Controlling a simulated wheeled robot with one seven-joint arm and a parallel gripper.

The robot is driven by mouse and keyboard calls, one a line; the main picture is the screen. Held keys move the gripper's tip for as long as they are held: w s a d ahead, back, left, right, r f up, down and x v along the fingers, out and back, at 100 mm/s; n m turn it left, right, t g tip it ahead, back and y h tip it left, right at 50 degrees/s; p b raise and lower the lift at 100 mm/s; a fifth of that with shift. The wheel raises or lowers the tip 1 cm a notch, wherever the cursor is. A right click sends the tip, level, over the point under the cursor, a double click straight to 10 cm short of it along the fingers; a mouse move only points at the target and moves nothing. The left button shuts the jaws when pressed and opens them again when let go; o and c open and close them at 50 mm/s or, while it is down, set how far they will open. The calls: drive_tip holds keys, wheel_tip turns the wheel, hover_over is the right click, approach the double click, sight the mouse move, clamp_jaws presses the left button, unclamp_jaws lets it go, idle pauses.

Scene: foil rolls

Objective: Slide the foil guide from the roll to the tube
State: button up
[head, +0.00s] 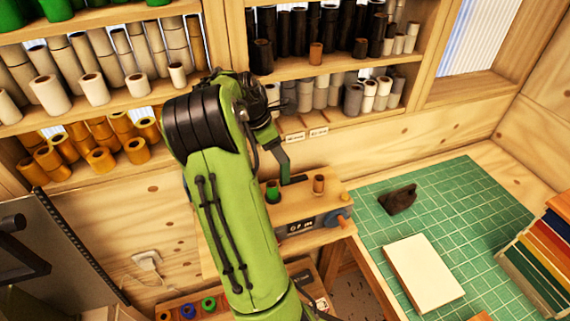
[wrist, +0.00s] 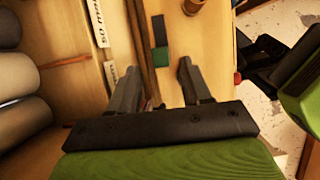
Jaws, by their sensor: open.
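The block appears apart from both fingers. In the head view my arm hides much of the gripper, which hangs just above the unit.
Shelves of rolls stand behind, with grey rolls (head: 320,92) near my arm. On the green mat (head: 470,225) are a white pad (head: 423,273) and a dark brown object (head: 398,199). The mat's far part is clear.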

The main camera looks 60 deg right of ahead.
sight(287, 165)
drive_tip(key=x, duration=0.7)
drive_tip(key=shift+s, duration=0.15)
drive_tip(key=shift+d+f, duration=0.1)
drive_tip(key=shift+f, duration=0.2)
clamp_jaws()
